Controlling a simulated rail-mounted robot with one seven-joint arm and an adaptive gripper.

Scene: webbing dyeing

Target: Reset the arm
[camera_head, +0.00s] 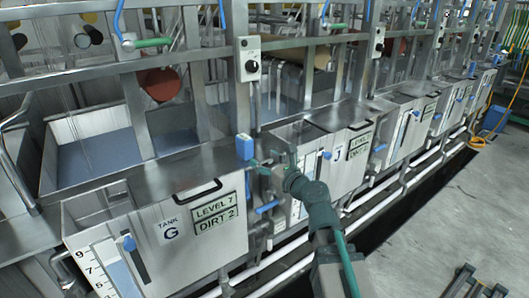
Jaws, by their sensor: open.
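My arm reaches up from the bottom centre toward the front of the tanks. My gripper (273,153) is at its far end, small in the picture. It is open, close to the blue valve (245,148) and its short green lever between tank G (170,235) and tank J (323,178). I see nothing held in it. Whether its fingers touch the lever or stand apart from it is too small to tell.
A row of steel tanks with frames, rollers and blue handles runs from lower left to upper right. White pipes (375,190) run along its foot. Tank G's label reads LEVEL 7, DIRT 2.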

